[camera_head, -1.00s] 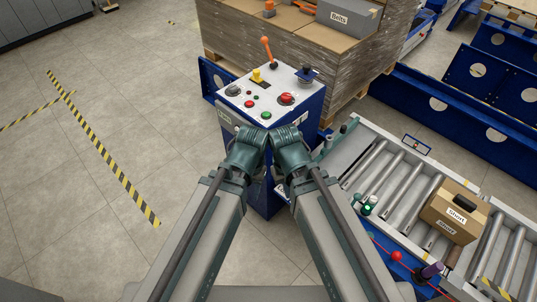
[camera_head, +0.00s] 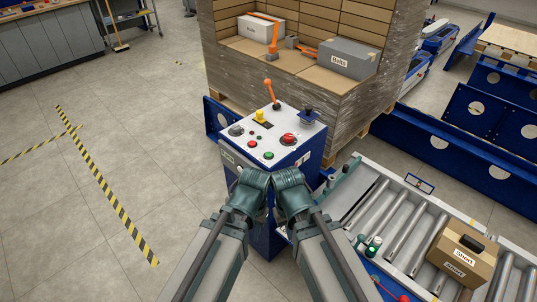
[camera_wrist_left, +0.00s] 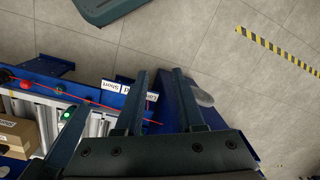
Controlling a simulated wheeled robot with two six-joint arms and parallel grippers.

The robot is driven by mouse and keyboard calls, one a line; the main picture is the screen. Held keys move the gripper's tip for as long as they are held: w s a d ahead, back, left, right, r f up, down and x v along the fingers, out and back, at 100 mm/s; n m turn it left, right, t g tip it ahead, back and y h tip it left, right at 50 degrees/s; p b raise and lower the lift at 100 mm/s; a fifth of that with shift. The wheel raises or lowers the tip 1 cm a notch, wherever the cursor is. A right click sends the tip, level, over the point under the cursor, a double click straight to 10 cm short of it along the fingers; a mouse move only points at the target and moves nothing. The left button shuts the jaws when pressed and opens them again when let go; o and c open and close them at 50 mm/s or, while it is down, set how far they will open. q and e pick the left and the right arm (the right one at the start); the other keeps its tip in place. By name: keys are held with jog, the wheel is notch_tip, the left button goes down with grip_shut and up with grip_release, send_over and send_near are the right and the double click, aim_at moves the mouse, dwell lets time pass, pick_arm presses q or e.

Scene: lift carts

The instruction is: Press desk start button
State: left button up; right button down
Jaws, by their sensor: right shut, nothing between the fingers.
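The control desk (camera_head: 310,152) is a blue box with a sloped white top in the middle of the head view. On its top are a green button (camera_head: 268,155), a red button (camera_head: 252,143), a larger red button (camera_head: 289,138), a yellow control (camera_head: 261,116), dark knobs and an orange lever (camera_head: 270,92). My right gripper (camera_head: 288,178) is just in front of the desk, below the buttons in the picture, and shut and empty. My left gripper (camera_head: 252,182) is beside it; its fingers (camera_wrist_left: 162,85) are apart and empty in the left wrist view.
Behind the desk stands a wrapped pallet of boxes (camera_head: 345,105). At right is a roller conveyor (camera_head: 375,200) carrying a brown Short box (camera_head: 463,255), with a green-lit button (camera_head: 374,243) on its near side. Blue rails lie behind. The floor at left is clear, with striped tape (camera_head: 100,195).

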pick_arm(q)
grip_shut()
dwell(1.4)
